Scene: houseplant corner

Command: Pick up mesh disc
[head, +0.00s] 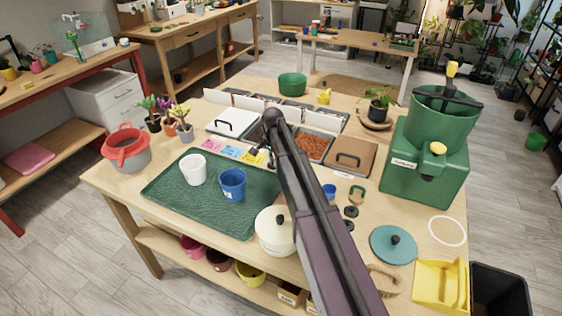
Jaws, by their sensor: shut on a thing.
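My gripper (259,155) is at the end of my dark arm, over the back part of the table near the row of bins. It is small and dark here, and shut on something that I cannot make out. Two small dark discs, one (351,212) behind the other (348,225), lie on the table right of my arm. They may be mesh discs, but I see no mesh at this size. My arm hides part of the table's middle.
A green tray (215,222) holds a white cup (194,169) and a blue cup (233,184). A cream lidded pot (275,231) stands close to my arm. A tall green machine (424,165) stands at the right. A teal lid (393,244) lies at the front right.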

